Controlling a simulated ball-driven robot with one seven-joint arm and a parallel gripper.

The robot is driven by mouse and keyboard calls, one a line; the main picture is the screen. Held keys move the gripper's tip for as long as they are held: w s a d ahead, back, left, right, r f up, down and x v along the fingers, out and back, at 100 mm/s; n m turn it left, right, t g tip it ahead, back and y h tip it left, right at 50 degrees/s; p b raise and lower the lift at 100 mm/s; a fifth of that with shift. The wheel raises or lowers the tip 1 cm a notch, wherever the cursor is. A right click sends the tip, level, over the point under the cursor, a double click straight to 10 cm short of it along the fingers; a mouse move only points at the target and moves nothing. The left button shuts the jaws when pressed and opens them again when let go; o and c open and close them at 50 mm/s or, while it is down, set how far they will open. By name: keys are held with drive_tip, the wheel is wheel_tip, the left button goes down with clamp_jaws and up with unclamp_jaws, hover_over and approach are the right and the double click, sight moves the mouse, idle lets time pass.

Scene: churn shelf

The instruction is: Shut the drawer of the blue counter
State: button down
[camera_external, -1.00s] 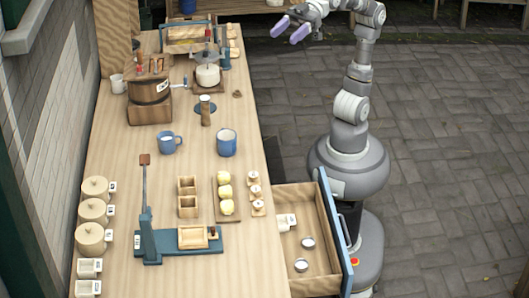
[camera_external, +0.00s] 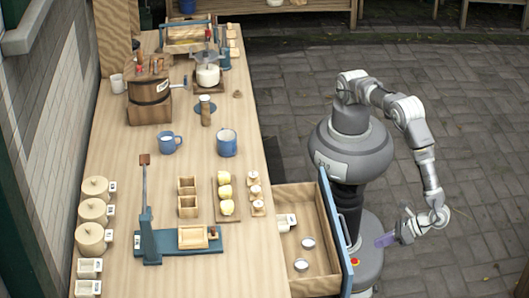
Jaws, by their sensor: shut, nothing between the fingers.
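The drawer (camera_external: 282,268) is pulled out from the right side of the counter (camera_external: 110,150), near the front. Its blue front panel (camera_external: 336,238) with a pale handle (camera_external: 345,229) faces my base. Inside it lie two small round metal dishes and a white labelled block. The counter's top is pale wood; little blue shows apart from the drawer front. The fingers look closed together and hold nothing.
My base stands just right of the drawer front, close to the handle. On the counter are a blue lever press (camera_external: 178,244), blue mugs (camera_external: 227,144), a wooden churn (camera_external: 149,100) and lidded pots (camera_external: 91,238). The paved floor (camera_external: 470,150) to the right is clear.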

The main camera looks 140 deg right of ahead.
drive_tip(key=s+f+n+t+h, duration=0.1)
drive_tip(key=s+f+n+t, duration=0.2)
drive_tip(key=s+f+n, duration=0.3)
drive_tip(key=w+d+f+m+b, duration=0.1)
drive_tip(key=w+d+f, duration=0.3)
drive_tip(key=w+d, duration=0.4)
drive_tip(key=shift+w+d+t+b, duration=0.2)
drive_tip(key=shift+d+t+b, duration=0.1)
drive_tip(key=shift+d+b, duration=0.3)
drive_tip(key=shift+f, duration=0.1)
drive_tip(key=w+d+b, duration=0.1)
drive_tip(key=w+d, duration=1.5)
drive_tip(key=shift+w+d, duration=0.4)
